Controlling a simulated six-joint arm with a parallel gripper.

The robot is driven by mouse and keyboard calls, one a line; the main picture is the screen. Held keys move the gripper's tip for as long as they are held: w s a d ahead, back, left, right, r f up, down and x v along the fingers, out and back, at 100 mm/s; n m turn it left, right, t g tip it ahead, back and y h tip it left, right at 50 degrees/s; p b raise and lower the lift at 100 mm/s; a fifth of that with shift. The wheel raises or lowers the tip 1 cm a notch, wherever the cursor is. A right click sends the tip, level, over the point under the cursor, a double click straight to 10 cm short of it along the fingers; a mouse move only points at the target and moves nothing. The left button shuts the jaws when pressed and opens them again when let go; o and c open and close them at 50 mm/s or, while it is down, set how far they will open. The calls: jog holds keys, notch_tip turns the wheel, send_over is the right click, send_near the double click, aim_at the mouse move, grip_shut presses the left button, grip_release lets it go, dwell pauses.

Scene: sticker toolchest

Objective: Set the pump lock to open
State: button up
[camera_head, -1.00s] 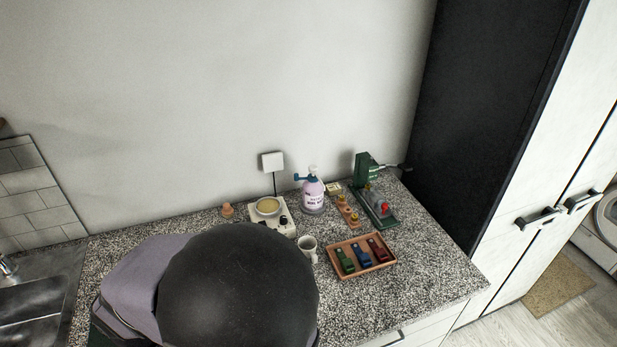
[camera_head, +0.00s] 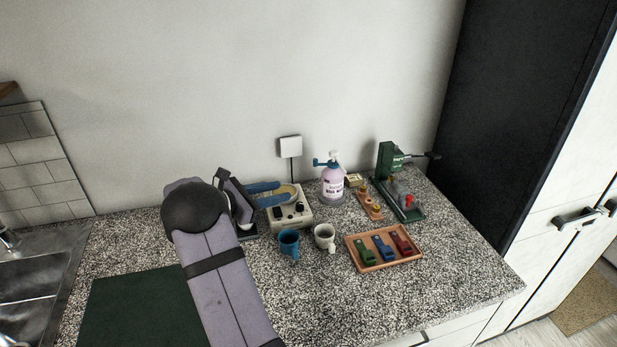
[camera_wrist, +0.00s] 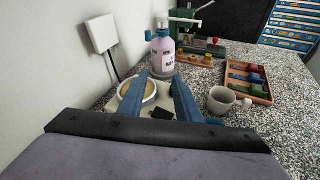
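The pump bottle (camera_head: 332,184) is pale pink-lilac with a dark-lettered label, a white pump head and a blue piece at its neck. It stands upright at the back of the counter, and it also shows in the wrist view (camera_wrist: 163,55). The lock's setting is too small to read. My gripper (camera_head: 275,195) has blue fingers and is to the left of the bottle, apart from it, over the white device with a round dish (camera_head: 292,214). In the wrist view the two fingers (camera_wrist: 159,92) are spread with nothing between them, pointing toward the bottle.
A blue mug (camera_head: 288,242) and a white mug (camera_head: 325,236) stand in front of the device. A wooden tray (camera_head: 350,256) holds green, blue and red items. A green press (camera_head: 388,160) stands at right. A white box (camera_head: 290,147) is on the wall.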

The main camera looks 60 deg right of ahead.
aim_at(314, 163)
jog(key=d+h, duration=0.1)
jog(key=d, duration=0.1)
jog(key=d+n+h+b, duration=0.1)
jog(key=d, duration=0.1)
jog(key=d+n+g, duration=0.1)
jog(key=d, duration=0.1)
jog(key=shift+s+d+r+h, duration=0.1)
jog(key=shift+d+r+h, duration=0.1)
jog(key=shift+d+h, duration=0.2)
jog(key=shift+d+r+h, duration=0.25)
jog(key=shift+d+h, duration=0.05)
jog(key=shift+d, duration=0.15)
jog(key=shift+p+x, duration=1.2)
jog(key=shift+x, duration=2.4)
jog(key=shift+f, duration=0.1)
grip_shut()
